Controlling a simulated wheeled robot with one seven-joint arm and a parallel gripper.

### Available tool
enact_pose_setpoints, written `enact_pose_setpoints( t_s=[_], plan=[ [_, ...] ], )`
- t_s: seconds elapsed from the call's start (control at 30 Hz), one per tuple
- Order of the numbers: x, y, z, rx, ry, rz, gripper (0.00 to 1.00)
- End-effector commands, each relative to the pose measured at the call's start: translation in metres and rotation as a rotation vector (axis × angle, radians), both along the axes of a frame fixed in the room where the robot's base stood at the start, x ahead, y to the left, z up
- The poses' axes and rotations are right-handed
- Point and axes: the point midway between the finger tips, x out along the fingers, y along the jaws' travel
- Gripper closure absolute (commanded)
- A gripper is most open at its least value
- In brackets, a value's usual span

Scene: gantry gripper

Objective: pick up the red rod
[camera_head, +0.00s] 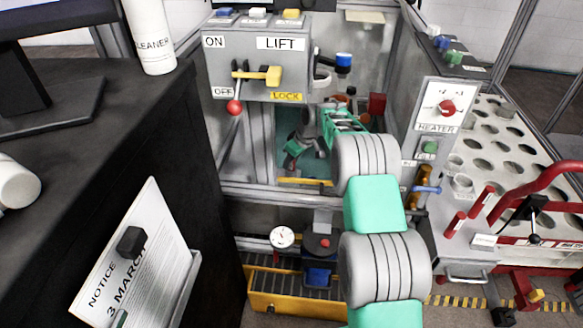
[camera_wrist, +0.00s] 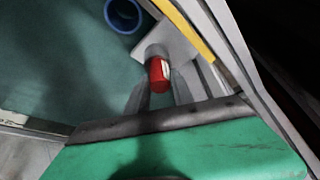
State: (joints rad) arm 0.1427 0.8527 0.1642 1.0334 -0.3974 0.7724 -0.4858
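In the wrist view a short red rod (camera_wrist: 159,76) with a pale grey end lies just beyond my gripper (camera_wrist: 164,88). The two grey fingers show on either side of it with a gap between them, so the gripper looks open. I cannot tell whether either finger touches the rod. A grey plate lies beside the rod on the teal floor (camera_wrist: 60,60) of the bay. In the head view my arm reaches into the bay under the LIFT panel. My gripper (camera_head: 297,148) is partly visible there, and I cannot make out this rod there.
A blue ring (camera_wrist: 122,14) lies close to the rod. A yellow-edged frame (camera_wrist: 190,32) runs along the bay's side.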

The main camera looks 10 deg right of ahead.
Motion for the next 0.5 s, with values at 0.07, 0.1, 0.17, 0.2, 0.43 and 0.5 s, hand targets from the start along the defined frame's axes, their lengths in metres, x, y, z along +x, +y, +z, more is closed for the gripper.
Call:
enact_pose_setpoints(
  t_s=[0.07, 0.1, 0.17, 0.2, 0.43, 0.5],
  plan=[
    [-0.0001, 0.0002, 0.0000, 0.000, 0.000, 0.000, 0.79],
    [-0.0001, 0.0002, 0.0000, 0.000, 0.000, 0.000, 0.82],
    [-0.0001, 0.0002, 0.0000, 0.000, 0.000, 0.000, 0.87],
    [-0.0001, 0.0003, 0.0000, 0.000, 0.000, 0.000, 0.91],
    [-0.0001, 0.0003, 0.0001, 0.000, 0.000, 0.000, 1.00],
    [0.0002, 0.0003, 0.0006, 0.001, -0.001, 0.000, 1.00]
  ],
)
